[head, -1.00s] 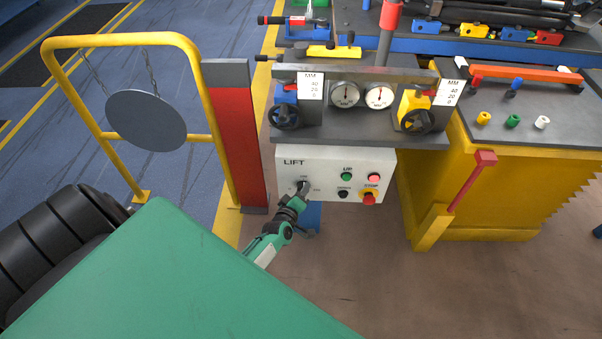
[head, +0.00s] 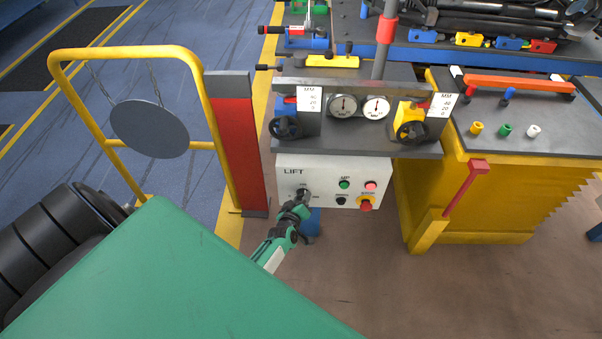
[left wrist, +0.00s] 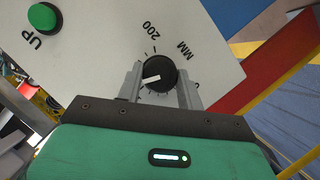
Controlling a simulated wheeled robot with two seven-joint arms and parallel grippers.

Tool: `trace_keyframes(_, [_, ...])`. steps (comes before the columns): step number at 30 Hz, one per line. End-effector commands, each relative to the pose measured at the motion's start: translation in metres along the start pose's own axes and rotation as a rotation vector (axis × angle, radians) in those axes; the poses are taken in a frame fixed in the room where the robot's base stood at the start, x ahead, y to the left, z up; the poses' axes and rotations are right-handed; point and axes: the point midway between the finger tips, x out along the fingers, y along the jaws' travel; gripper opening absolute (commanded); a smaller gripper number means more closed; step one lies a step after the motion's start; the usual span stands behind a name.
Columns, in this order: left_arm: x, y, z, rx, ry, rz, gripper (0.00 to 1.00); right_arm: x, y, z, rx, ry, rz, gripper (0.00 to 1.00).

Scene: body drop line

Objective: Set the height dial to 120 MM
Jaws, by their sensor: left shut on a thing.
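The height dial (left wrist: 161,71) is a round black knob with a white pointer line on a pale panel. In the left wrist view its pointer aims left and slightly down. The marking 200 stands above it and MM to its upper right; other markings are partly hidden by the fingers. My left gripper (left wrist: 159,88) is shut on the dial, one finger on each side. In the head view my left gripper (head: 303,198) is at the left part of the LIFT panel (head: 320,165) and covers most of the dial. My right gripper is not in view.
Right of the dial are a green UP button (head: 344,184), a black button (head: 341,201), a pink button (head: 371,186) and a red stop button (head: 365,203). A bench with gauges (head: 376,106) stands above. A yellow cabinet (head: 490,200) stands at right.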

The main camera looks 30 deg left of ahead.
Motion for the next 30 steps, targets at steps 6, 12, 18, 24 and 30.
trace_keyframes(6, [-0.0004, 0.0000, 0.0020, 0.004, -0.003, -0.003, 0.14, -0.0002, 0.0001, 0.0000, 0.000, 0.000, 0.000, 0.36])
trace_keyframes(12, [-0.0004, -0.0001, 0.0019, 0.004, -0.003, -0.002, 0.14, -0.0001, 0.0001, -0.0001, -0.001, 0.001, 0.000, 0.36])
trace_keyframes(18, [-0.0003, 0.0000, 0.0014, 0.004, -0.002, -0.002, 0.59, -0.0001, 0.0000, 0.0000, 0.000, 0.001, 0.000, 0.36])
trace_keyframes(24, [-0.0001, 0.0000, 0.0006, 0.004, -0.001, -0.002, 0.59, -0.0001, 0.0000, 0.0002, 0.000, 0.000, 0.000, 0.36])
trace_keyframes(30, [-0.0099, 0.0000, 0.0012, 0.004, -0.002, -0.002, 0.59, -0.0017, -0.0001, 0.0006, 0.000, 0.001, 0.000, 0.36])
